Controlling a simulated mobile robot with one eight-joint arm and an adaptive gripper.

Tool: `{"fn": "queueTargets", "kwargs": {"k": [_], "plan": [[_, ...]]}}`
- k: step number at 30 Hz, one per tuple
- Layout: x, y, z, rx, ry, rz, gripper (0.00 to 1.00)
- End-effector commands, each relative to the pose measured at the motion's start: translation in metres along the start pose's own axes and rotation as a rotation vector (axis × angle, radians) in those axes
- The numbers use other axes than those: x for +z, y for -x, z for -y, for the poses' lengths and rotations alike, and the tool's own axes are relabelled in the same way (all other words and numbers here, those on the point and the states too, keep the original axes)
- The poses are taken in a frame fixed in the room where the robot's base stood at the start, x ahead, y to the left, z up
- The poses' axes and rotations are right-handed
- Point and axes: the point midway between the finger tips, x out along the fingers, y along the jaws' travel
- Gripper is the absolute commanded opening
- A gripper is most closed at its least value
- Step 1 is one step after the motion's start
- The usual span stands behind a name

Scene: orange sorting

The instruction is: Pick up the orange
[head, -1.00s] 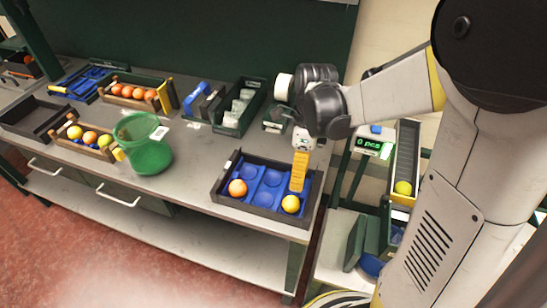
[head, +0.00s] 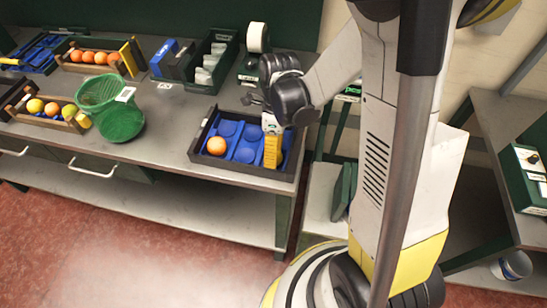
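An orange (head: 216,145) sits in a round hollow at the left front of the blue insert inside a dark tray (head: 237,174) on the workbench. My gripper (head: 272,164), with yellow ribbed fingers, points down over the right front part of the same tray, apart from and to the right of the orange. Its fingers overlap in this view, so I cannot tell whether it is open or shut or holds anything. The tray's right front hollow is hidden behind it. More oranges (head: 89,57) lie in a wooden crate at the back left.
A second wooden crate (head: 70,124) with oranges and yellow fruit stands at the left, beside green mesh baskets (head: 121,122). Dark bins (head: 214,62) stand behind the tray. The bench front (head: 165,158) left of the tray is clear.

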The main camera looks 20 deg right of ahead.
Motion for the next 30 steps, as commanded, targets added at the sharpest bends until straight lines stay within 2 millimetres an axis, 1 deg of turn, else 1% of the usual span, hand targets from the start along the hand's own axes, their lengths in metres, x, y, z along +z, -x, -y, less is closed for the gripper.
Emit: {"fn": "queueTargets", "kwargs": {"k": [3, 4, 5, 6, 8, 9, 18, 22, 26, 29, 30], "plan": [[0.0, 0.001, 0.0, 0.0, 0.0, 0.0, 0.51], [0.0, 0.001, 0.0, 0.0, 0.0, 0.0, 0.45], [0.0, 0.001, 0.0, 0.0, 0.0, 0.0, 0.36], [0.0, 0.001, 0.0, 0.0, 0.0, 0.0, 0.24], [0.0, 0.002, 0.0, 0.0, 0.0, 0.0, 0.06], [0.0, 0.002, 0.0, 0.0, 0.0, 0.0, 0.01], [0.0, 0.002, 0.0, 0.0, 0.001, 0.0, 0.01], [0.0, 0.007, -0.001, 0.0, 0.0, 0.0, 0.01], [0.0, 0.021, -0.005, 0.0, 0.0, 0.0, 0.01], [0.0, 0.038, -0.009, 0.0, 0.0, 0.001, 0.01], [0.0, 0.047, -0.011, 0.0, 0.0, 0.001, 0.01]]}}
